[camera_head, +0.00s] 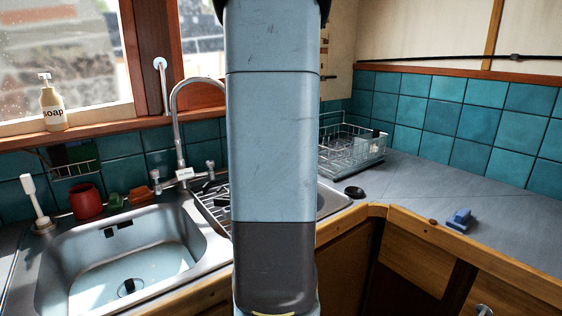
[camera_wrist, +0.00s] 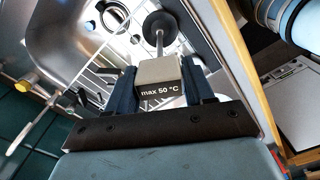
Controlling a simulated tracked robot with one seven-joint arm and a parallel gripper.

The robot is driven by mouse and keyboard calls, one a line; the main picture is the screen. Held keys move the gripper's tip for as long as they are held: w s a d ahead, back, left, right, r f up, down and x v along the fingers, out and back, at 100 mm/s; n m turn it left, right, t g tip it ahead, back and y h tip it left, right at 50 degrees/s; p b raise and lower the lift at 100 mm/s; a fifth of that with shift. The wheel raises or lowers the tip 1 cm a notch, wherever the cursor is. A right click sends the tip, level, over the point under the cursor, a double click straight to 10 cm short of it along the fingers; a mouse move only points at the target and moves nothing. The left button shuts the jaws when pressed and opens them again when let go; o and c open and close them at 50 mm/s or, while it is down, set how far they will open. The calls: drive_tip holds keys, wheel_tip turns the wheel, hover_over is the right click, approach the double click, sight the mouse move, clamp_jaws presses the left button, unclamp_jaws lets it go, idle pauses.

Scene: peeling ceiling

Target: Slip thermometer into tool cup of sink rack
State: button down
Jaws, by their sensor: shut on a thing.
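My gripper (camera_wrist: 157,82) is shut on a pale grey block labelled "max 50 °C", which I take to be the thermometer (camera_wrist: 158,70). A thin stem runs from the block to a dark round disc at the top of the wrist view. The held thing is above the white wire sink rack (camera_wrist: 105,73). In the head view, the sink rack (camera_head: 213,196) lies over the small basin, partly covered by my arm. My arm also hides the gripper and thermometer there. I cannot make out the tool cup for sure.
The large sink basin (camera_head: 120,262) is at left. A tap (camera_head: 178,120) rises behind the rack. A wire dish rack (camera_head: 350,148) stands on the right counter. A blue object (camera_head: 459,219) lies near the counter's front edge. The counter between them is mostly clear.

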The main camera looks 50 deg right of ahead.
drive_tip(key=shift+f, duration=0.7)
drive_tip(key=shift+c, duration=1.7)
unclamp_jaws()
wheel_tip(320, 180, up, 18)
drive_tip(key=shift+f, duration=0.15)
drive_tip(key=a+f+m+t, duration=0.3)
drive_tip(key=a+m, duration=0.2)
drive_tip(key=a, duration=1.6)
drive_tip(key=s+a+f+m+t, duration=0.1)
drive_tip(key=s+a+f+m, duration=0.1)
drive_tip(key=s+a+f, duration=0.2)
drive_tip(key=s+a+f+m+t, duration=0.1)
drive_tip(key=s+a+f, duration=0.3)
drive_tip(key=a, duration=0.6)
drive_tip(key=shift+a+f+m+t, duration=0.3)
drive_tip(key=shift+a+f+m, duration=0.05)
drive_tip(key=shift+m, duration=0.55)
